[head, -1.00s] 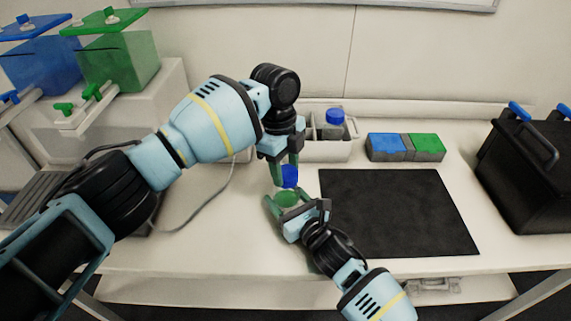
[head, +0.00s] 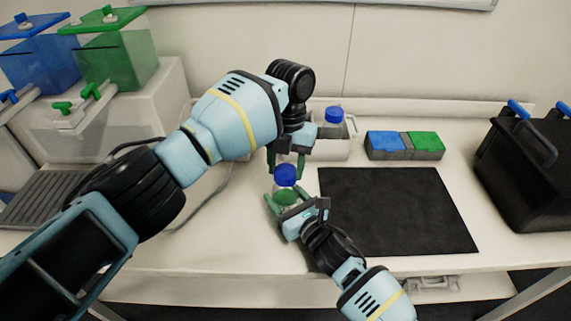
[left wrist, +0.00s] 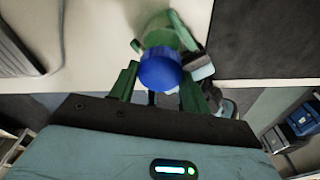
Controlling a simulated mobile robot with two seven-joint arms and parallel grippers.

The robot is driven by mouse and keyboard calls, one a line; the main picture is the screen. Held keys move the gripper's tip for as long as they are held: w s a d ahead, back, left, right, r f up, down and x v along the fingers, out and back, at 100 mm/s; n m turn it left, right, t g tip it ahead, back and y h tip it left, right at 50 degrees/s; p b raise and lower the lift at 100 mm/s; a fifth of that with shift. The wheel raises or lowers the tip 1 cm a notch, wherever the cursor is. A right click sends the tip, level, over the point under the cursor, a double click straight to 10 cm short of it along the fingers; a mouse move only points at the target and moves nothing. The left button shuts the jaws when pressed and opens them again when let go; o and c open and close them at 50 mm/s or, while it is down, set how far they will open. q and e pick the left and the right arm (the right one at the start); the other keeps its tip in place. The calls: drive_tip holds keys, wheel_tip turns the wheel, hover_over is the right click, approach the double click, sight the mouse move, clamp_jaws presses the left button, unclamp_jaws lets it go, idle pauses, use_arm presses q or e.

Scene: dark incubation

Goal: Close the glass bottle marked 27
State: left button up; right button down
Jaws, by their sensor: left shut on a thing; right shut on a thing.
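A small glass bottle with green contents (head: 285,197) is held above the table by my right gripper (head: 283,203), which is shut around its body. A blue cap (head: 285,175) is right at the bottle's mouth; I cannot tell whether it is seated. My left gripper (head: 286,170) reaches down from above, with a finger on each side of the cap, shut on it. In the left wrist view, the blue cap (left wrist: 160,69) lies between the green fingers and covers the mouth of the bottle (left wrist: 164,36). No number is readable.
A white rack (head: 325,150) behind holds another blue-capped bottle (head: 333,121). A blue and green block (head: 405,146) stands right of it. A dark mat (head: 395,212) lies right of the grippers. A black box (head: 535,175) is far right, and blue and green containers (head: 118,58) are far left.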

use_arm(q)
drive_tip(key=m, duration=0.3)
drive_tip(key=shift+d+r, duration=0.15)
drive_tip(key=shift+r, duration=0.05)
drive_tip(key=shift+f+m+y, duration=0.1)
drive_tip(key=shift+m+y, duration=0.2)
drive_tip(key=shift+m, duration=0.6)
drive_tip(key=o, duration=0.9)
drive_tip(key=shift+o, duration=0.2)
drive_tip(key=shift+f, duration=0.1)
drive_tip(key=shift+r, duration=2.25)
